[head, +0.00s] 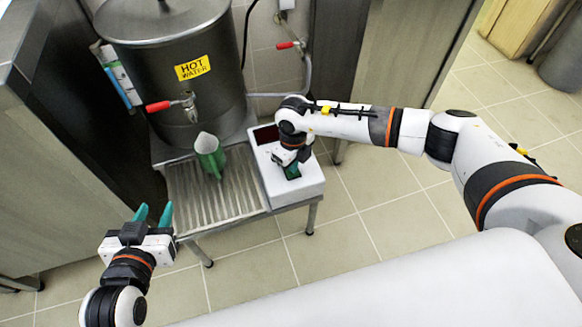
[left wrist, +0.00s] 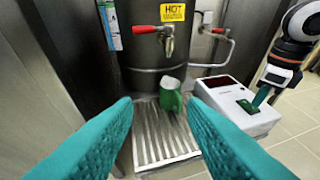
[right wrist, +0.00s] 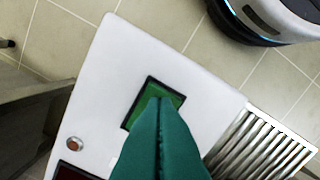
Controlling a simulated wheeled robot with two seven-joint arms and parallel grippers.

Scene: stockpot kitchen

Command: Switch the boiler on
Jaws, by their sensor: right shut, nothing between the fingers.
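The boiler (head: 178,75) is a large steel cylinder with a yellow "HOT WATER" label, at the upper left in the head view. A white control box (head: 258,165) stands at its right front. In the right wrist view the box shows a green rectangular switch (right wrist: 175,96) in a dark frame, a small orange-brown round lamp (right wrist: 75,143) and a dark red panel (right wrist: 80,172). My right gripper (right wrist: 162,100) is shut and empty, its fingertips over the green switch; I cannot tell whether they touch. My left gripper (head: 153,213) is open and empty, left of the drip tray.
A green jug (left wrist: 171,100) stands on the ribbed drip tray (head: 215,195) below the red-handled tap (head: 160,106). A second red-handled valve (head: 288,45) is on the wall pipe. A steel cabinet (head: 60,130) borders the left side. Tiled floor is free in front.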

